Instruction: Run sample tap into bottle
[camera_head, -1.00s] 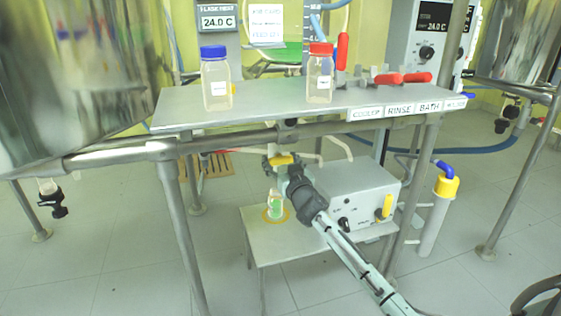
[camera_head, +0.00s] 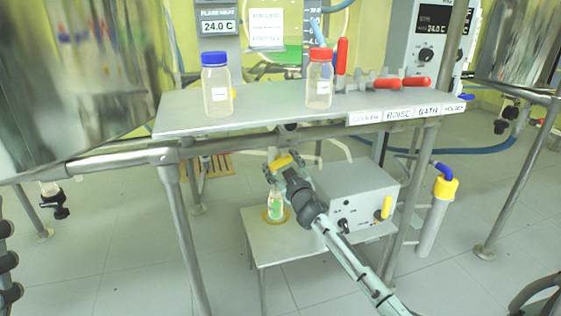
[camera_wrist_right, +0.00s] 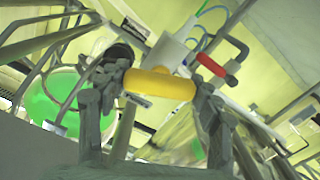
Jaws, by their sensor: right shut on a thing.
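My right gripper (camera_head: 282,168) is under the steel shelf, shut on the yellow tap handle (camera_head: 281,161). In the right wrist view the yellow handle (camera_wrist_right: 160,84) lies crosswise between the two fingers of the gripper (camera_wrist_right: 155,95). A small clear bottle (camera_head: 275,206) with green in it stands upright on a yellow ring on the low table (camera_head: 300,240), below the gripper. The tap's outlet is hidden behind the gripper, and I cannot tell whether liquid is running. My left gripper is not in view.
A grey box with knobs (camera_head: 352,197) stands on the low table, right of the bottle. The shelf (camera_head: 270,103) above holds a blue-capped bottle (camera_head: 216,85), a red-capped bottle (camera_head: 319,80) and red-handled valves (camera_head: 388,82). Steel legs flank the table.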

